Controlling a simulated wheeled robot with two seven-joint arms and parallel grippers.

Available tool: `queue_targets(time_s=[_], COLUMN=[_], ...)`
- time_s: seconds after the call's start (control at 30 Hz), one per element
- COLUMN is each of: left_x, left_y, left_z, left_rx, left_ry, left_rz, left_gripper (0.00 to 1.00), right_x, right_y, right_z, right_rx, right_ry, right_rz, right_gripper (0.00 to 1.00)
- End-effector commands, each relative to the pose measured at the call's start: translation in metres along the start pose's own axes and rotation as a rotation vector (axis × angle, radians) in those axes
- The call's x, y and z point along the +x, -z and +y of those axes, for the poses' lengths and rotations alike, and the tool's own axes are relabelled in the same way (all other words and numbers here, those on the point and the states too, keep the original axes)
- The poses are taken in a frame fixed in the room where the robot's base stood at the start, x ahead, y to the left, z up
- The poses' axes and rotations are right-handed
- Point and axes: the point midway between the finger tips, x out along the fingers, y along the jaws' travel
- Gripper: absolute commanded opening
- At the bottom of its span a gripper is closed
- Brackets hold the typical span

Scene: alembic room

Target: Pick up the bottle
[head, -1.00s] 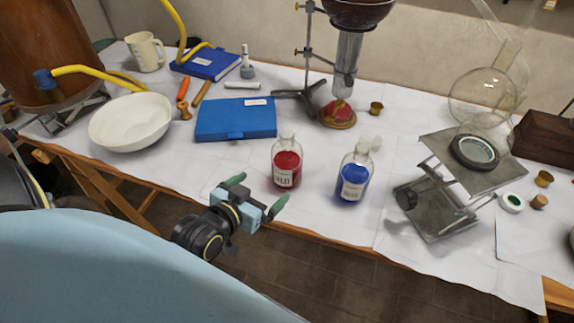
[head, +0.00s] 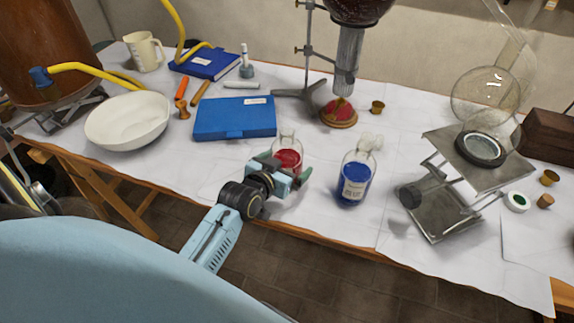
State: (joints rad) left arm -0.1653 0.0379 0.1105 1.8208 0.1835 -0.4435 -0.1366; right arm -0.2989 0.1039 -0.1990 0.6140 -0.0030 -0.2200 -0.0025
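A glass bottle with red contents (head: 288,158) stands upright near the front edge of the table. A similar bottle with blue contents and a pale label (head: 355,182) stands to its right. My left gripper (head: 285,167) is at the red bottle, with its green fingers on either side of the lower part. The fingers look open; whether they touch the glass is not clear. The gripper hides the red bottle's base and label. My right gripper is not in view.
A blue case (head: 235,118) lies behind and left of the red bottle, and a white bowl (head: 128,121) is further left. A metal lab jack (head: 440,200) stands right of the blue bottle. A stand (head: 308,60) rises behind.

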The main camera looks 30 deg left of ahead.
Motion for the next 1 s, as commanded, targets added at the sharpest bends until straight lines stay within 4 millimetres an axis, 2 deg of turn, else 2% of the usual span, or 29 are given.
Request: queue_targets(time_s=[0.1,0.3,0.87,1.0], left_x=[0.0074,0.0073,0.0070,0.0071], left_y=[-0.0002,0.0002,0.0001,0.0031], left_z=[-0.0001,0.0000,0.0000,-0.0002], left_rx=[-0.001,-0.001,-0.001,-0.001], left_ry=[0.000,0.000,0.000,0.001], left_rz=[0.000,0.000,0.000,0.008], left_gripper=[0.99,0.99,0.27,0.25], right_x=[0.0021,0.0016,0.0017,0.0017], right_y=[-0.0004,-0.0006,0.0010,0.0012], right_z=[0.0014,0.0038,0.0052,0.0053], right_rx=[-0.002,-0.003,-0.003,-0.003], right_ry=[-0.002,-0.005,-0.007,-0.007], right_rz=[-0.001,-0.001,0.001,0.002], right_gripper=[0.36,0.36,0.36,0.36])
